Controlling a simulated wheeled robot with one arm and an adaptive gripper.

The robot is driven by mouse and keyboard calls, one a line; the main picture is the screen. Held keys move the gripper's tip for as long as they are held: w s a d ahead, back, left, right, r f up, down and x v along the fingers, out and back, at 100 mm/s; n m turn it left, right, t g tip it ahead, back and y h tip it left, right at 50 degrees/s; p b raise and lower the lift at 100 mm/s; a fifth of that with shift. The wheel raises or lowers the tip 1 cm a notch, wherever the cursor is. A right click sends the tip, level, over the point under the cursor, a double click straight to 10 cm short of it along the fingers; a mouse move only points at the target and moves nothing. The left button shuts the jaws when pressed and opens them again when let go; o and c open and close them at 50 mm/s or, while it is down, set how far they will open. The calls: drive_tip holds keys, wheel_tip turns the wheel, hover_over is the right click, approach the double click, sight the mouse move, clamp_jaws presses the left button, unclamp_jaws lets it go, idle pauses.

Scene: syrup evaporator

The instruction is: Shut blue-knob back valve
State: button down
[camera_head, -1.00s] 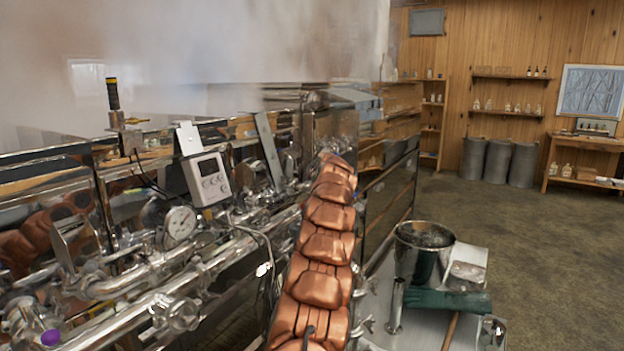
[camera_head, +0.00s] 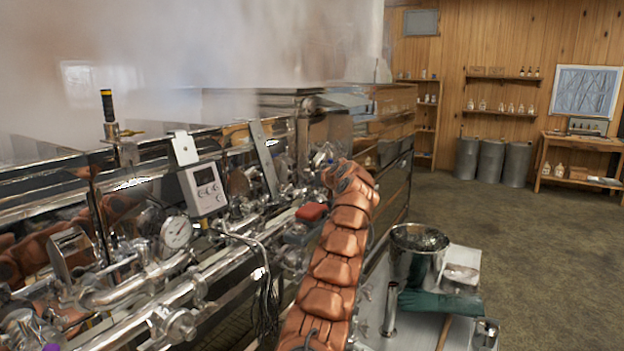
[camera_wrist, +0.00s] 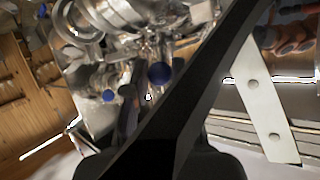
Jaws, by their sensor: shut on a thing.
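In the wrist view two blue knobs show among shiny steel pipes: a larger blue knob (camera_wrist: 159,74) near the middle and a smaller blue knob (camera_wrist: 108,96) to its left. My gripper (camera_wrist: 146,104) has dark fingers; one crosses the picture diagonally, close to the camera, and the other is by the knobs. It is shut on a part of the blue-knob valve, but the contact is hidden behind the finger.
A red part (camera_head: 312,211) shows left of my arm. A dial gauge (camera_head: 176,232) and a white control box (camera_head: 203,187) stand over the pipes. Steam hangs above; open floor lies beyond.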

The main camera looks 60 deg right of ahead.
drive_tip(key=shift+s+d+f, duration=0.15)
drive_tip(key=c, duration=0.9)
unclamp_jaws()
drive_tip(key=shift+o, duration=0.2)
drive_tip(key=shift+r, duration=0.2)
drive_tip(key=shift+s+a+r, duration=0.15)
drive_tip(key=shift+s+a, duration=0.15)
drive_tip(key=shift+v, duration=1.3)
drive_tip(key=shift+d+v, duration=0.2)
drive_tip(key=shift+v, duration=2.05)
